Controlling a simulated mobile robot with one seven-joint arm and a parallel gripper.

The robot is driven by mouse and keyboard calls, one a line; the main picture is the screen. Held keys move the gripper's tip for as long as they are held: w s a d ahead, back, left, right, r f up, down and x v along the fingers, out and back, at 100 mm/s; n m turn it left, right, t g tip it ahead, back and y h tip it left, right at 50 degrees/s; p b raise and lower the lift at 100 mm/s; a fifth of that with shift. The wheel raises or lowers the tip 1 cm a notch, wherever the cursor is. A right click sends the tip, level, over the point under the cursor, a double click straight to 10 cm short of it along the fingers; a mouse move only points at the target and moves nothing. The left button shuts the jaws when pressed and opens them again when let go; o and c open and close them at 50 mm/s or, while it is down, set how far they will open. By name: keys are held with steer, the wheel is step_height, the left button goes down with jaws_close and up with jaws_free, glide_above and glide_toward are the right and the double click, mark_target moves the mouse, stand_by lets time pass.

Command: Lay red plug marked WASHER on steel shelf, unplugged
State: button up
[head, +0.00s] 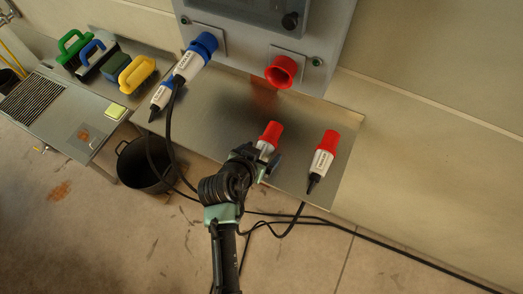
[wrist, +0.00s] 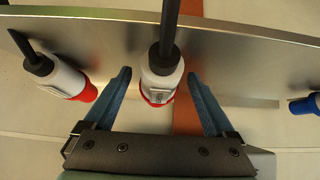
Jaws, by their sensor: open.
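A red-and-white plug (head: 270,136) is at the steel shelf (head: 215,115), below the empty red socket (head: 283,72). My gripper (head: 264,156) is at this plug. In the wrist view, the same plug (wrist: 160,82) sits between the two open blue fingers (wrist: 159,76), with a gap on each side and its black cable running up the picture. A second red-and-white plug (head: 324,158) lies on the shelf to the right; it shows at the left in the wrist view (wrist: 68,80). I cannot read which red plug is marked WASHER.
A blue plug (head: 182,70) is at the blue socket on the grey panel (head: 338,20), its cable hanging. A black bucket (head: 142,168) stands below the shelf's left side. Brushes (head: 137,72) lie at the upper left. Cables cross the floor.

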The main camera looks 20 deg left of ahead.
steer(key=shift+s, duration=0.1)
steer(key=v, duration=1.3)
steer(key=shift+b, duration=0.45)
